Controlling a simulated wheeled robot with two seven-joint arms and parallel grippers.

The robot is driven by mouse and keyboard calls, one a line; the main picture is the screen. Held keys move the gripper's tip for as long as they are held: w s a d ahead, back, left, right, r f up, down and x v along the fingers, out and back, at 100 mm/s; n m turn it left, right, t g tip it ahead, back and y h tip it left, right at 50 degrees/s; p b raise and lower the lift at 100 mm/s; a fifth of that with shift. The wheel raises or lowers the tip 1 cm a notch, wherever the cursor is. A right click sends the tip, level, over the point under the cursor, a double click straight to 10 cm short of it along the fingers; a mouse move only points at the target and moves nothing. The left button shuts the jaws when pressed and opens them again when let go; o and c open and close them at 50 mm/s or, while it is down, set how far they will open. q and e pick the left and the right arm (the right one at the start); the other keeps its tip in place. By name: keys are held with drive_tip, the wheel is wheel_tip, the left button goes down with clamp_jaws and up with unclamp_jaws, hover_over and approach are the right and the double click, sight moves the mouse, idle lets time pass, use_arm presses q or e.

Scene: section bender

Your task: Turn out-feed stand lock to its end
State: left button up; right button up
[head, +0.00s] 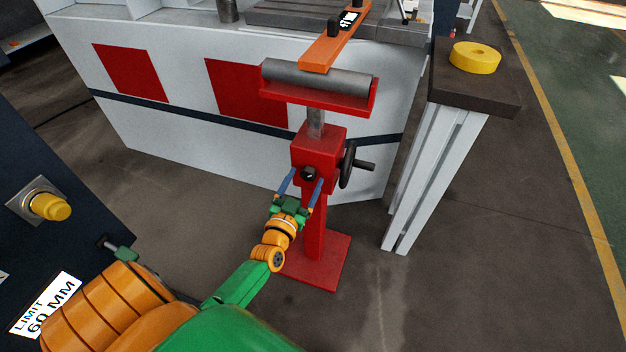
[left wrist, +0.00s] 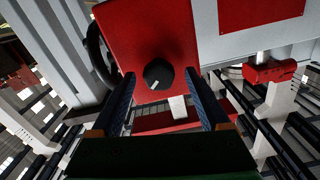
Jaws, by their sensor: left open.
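The red out-feed stand (head: 321,148) stands in front of the machine, with a grey roller (head: 318,75) on top. Its lock is a round black knob (head: 308,174) on the front of the red block. In the left wrist view the knob (left wrist: 158,74) has a white mark pointing to the lower left. My left gripper (head: 305,185) is open, its blue fingers pointing at the block on either side of the knob. In the left wrist view the fingers (left wrist: 163,98) are apart, with the knob between and just beyond their tips; contact cannot be told. My right gripper is not in view.
A black handwheel (head: 348,165) with a crank handle sticks out of the block's right side. The white machine body (head: 180,125) is behind. An orange bar (head: 335,42) reaches over the roller.

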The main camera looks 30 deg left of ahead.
use_arm(q)
drive_tip(key=shift+w+a, duration=0.1)
drive_tip(key=shift+w, duration=0.45)
clamp_jaws()
drive_tip(key=n, duration=0.4)
drive_tip(key=shift+n, duration=2.9)
